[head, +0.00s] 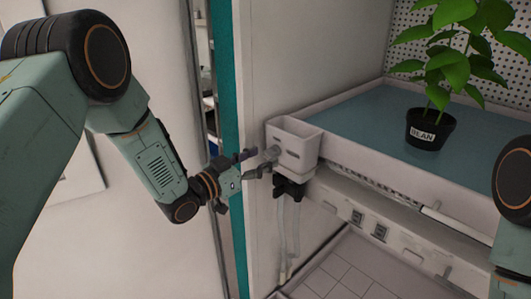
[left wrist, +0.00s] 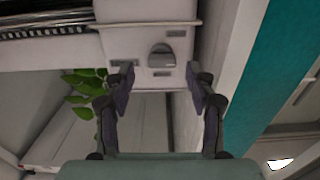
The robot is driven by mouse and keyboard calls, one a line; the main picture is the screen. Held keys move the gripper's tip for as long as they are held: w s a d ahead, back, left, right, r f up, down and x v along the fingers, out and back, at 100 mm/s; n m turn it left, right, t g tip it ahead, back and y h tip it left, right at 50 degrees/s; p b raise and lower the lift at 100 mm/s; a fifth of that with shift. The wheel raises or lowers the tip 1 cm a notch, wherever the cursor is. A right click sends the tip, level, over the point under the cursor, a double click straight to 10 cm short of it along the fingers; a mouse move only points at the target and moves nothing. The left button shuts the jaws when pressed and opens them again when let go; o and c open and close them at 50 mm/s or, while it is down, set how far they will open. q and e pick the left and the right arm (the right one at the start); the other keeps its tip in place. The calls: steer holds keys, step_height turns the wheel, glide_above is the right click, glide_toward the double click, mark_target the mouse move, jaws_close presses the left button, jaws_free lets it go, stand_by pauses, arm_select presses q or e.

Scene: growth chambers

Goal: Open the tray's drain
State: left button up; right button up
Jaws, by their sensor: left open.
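The tray (head: 405,182) is shallow and white, with a blue-grey surface inside. A white drain box (head: 298,150) sits at its left front corner, with a dark fitting and pale hoses below. A grey knob (head: 271,153) is on the box's side; the knob shows clearly in the left wrist view (left wrist: 161,56), between small grey plates. My left gripper (head: 257,163) is open, its fingers pointing at the knob. In the left wrist view the fingertips (left wrist: 160,88) stand either side of the knob's line, and the knob appears beyond them, apart. My right gripper is out of view.
A potted bean plant (head: 431,130) stands on the tray. A teal door-frame edge (head: 224,80) and white chamber wall (head: 268,70) stand close to my left gripper. Below the tray is a ledge with small switches (head: 357,218) and a tiled floor (head: 345,270).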

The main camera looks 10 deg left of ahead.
mark_target(272, 152)
arm_select(q)
steer(key=shift+w+d+f, duration=0.1)
steer(key=shift+w+d, duration=0.1)
steer(key=shift+w, duration=0.65)
steer(key=shift+s+d+r, duration=0.2)
steer(key=shift+d+r, duration=0.05)
steer(key=shift+d, duration=0.05)
steer(key=shift+w+d+f, duration=0.1)
steer(key=shift+w, duration=0.05)
steer(key=shift+c, duration=0.4)
steer(key=shift+w+a+f, duration=0.15)
steer(key=shift+w+a, duration=0.1)
steer(key=c, duration=0.5)
steer(key=shift+s+d, duration=0.15)
steer(key=shift+c, duration=1.3)
steer(key=c, duration=0.3)
